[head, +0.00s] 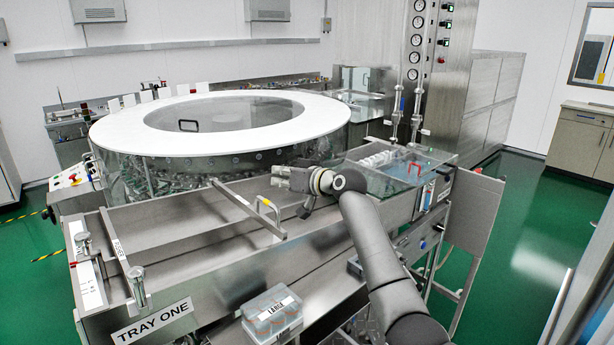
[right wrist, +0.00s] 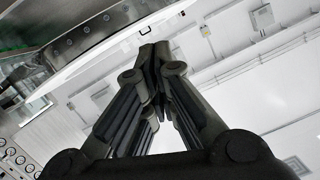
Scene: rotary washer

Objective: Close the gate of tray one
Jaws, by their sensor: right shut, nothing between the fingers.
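Tray one is the long steel trough (head: 175,215) with a "TRAY ONE" label (head: 152,322) on its front left. A steel bar (head: 248,208), which looks like its gate, lies slantwise across the trough. My right gripper (head: 280,174) is above the trough, right of the bar's far end and beyond the yellow handle. It appears apart from both. In the right wrist view its fingertips (right wrist: 155,52) meet with nothing between them. My left gripper is not in view.
A large round washer with a white rim (head: 118,135) stands behind the trough. A clear box (head: 272,314) labelled "LARGE" sits at the front. A clear-covered section with a red handle (head: 415,166) is at the right. Posts (head: 138,285) stand at the trough's left end.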

